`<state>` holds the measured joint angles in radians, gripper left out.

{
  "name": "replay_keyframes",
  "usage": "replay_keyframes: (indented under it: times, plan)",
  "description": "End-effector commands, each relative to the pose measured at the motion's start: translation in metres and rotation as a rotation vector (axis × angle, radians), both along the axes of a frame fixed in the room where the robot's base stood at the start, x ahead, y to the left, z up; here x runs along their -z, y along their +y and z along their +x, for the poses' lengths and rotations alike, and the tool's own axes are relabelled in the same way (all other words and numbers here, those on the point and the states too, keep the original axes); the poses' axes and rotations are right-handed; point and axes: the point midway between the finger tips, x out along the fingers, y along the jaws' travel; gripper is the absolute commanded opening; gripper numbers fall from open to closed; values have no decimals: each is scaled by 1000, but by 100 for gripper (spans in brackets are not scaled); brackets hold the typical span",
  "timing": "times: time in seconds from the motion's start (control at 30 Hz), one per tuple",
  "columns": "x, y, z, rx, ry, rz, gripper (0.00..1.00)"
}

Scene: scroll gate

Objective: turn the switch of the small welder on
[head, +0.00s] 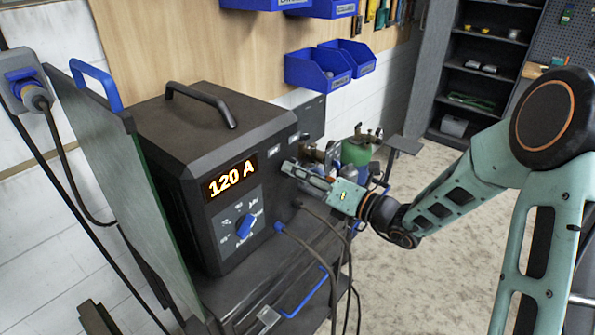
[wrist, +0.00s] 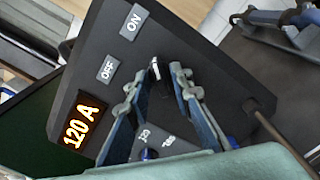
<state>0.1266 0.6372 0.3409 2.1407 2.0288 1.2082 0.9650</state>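The small welder (head: 183,130) is a dark box with a lit display (head: 231,179) reading 120 A. Its front has an OFF label (wrist: 107,68) and an ON label (wrist: 133,20). In the wrist view the pale tip of a switch lever (wrist: 154,69) shows below the labels, between my two fingers; its exact setting is hard to tell. My gripper (wrist: 156,82) is open, with one finger on each side of the lever; contact is unclear. In the head view my gripper (head: 287,168) is at the panel's upper right and hides the lever.
A blue knob (head: 244,226) sits low on the welder front, with cables plugged in beside it. A green panel (head: 125,170) stands at the left. Blue bins (head: 318,68) hang on the wall behind. A green gas bottle (head: 358,155) stands behind my gripper.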

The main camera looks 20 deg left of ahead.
Motion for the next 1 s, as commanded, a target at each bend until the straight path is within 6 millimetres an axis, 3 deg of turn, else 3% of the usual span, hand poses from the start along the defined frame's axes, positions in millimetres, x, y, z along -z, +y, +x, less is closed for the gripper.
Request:
replay_keyframes:
  times: [0.3,0.43,0.8,1.0]
  plan:
    - [0,-1,0,0,-1,0,27]
    - [1,-10,-4,1,0,-2,27]
    - [0,-80,-31,5,0,-2,27]
    - [0,-105,-42,2,-1,-1,27]
